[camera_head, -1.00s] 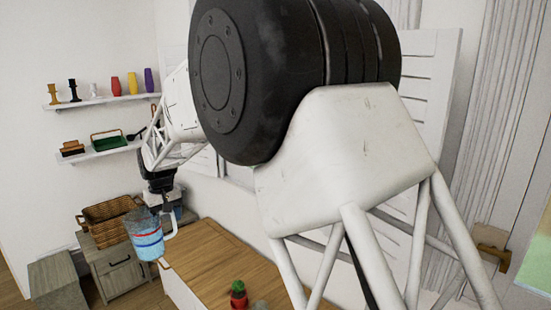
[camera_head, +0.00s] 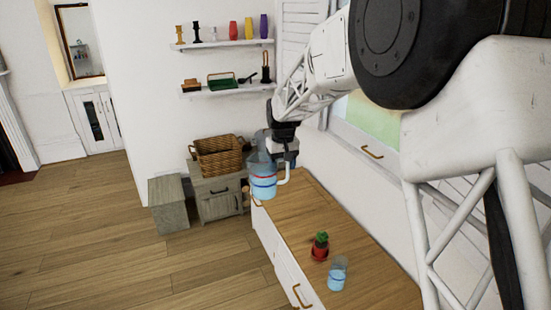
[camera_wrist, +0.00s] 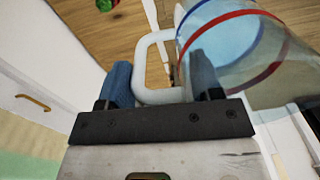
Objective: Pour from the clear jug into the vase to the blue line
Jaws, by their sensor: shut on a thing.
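The clear jug (camera_head: 263,178) has a white handle, a red band, a blue band and bluish liquid low inside. My gripper (camera_head: 285,158) is shut on its handle, which lies between the two blue fingers in the wrist view (camera_wrist: 160,85). The jug is held about upright, near the far end of the wooden-topped cabinet. A small clear vessel (camera_head: 338,274), bluish inside, stands on the near part of that cabinet and looks like the vase. It is well apart from the jug. Its line is too small to make out.
A small potted cactus (camera_head: 320,246) stands beside the clear vessel on the wooden top (camera_head: 290,215). A wicker basket (camera_head: 218,155) sits on a grey cabinet behind the jug. Wall shelves (camera_head: 225,90) hold candlesticks, coloured vases and a green tray. The wooden top between jug and cactus is clear.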

